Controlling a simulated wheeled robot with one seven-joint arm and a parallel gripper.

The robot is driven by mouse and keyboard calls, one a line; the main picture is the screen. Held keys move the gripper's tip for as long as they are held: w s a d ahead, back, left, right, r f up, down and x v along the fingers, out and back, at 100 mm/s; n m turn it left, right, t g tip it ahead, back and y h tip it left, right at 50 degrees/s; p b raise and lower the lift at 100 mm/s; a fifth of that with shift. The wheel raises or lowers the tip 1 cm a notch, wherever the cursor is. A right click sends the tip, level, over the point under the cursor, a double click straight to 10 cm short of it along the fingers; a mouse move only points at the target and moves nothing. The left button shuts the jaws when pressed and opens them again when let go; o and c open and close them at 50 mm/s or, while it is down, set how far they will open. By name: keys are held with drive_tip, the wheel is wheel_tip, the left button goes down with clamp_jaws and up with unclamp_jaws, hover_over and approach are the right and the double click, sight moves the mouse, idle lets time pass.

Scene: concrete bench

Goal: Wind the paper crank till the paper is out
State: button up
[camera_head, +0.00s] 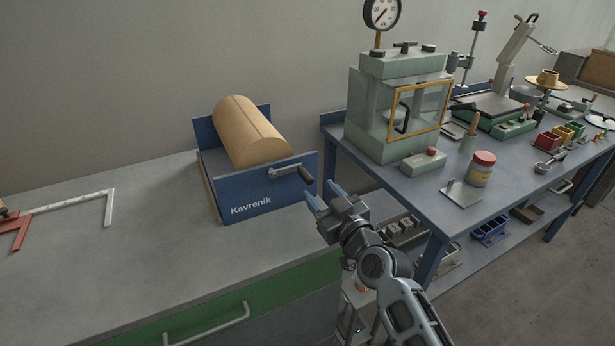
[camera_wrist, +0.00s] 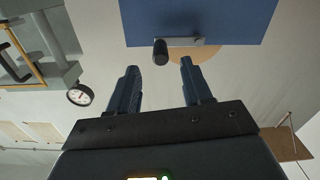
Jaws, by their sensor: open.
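The blue paper dispenser (camera_head: 262,196) marked Kavrenik stands on the grey bench, with a brown paper roll (camera_head: 248,132) lying in it. Its crank (camera_head: 292,172) is on the right part of the front panel, a grey arm with a dark knob at its right end. In the wrist view the crank knob (camera_wrist: 161,52) shows between and beyond my fingertips, in front of the blue panel (camera_wrist: 225,18). My gripper (camera_head: 325,195) is open and empty, just right of and below the knob, apart from it. No paper is seen hanging out at the front.
The blue table (camera_head: 405,190) at right carries a glass-fronted press (camera_head: 400,110) with a gauge (camera_head: 382,12) and a jar (camera_head: 481,168). The bench front is clear.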

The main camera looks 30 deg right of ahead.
sight(311, 183)
drive_tip(key=shift+w, duration=3.5)
drive_tip(key=shift+c, duration=0.4)
clamp_jaws()
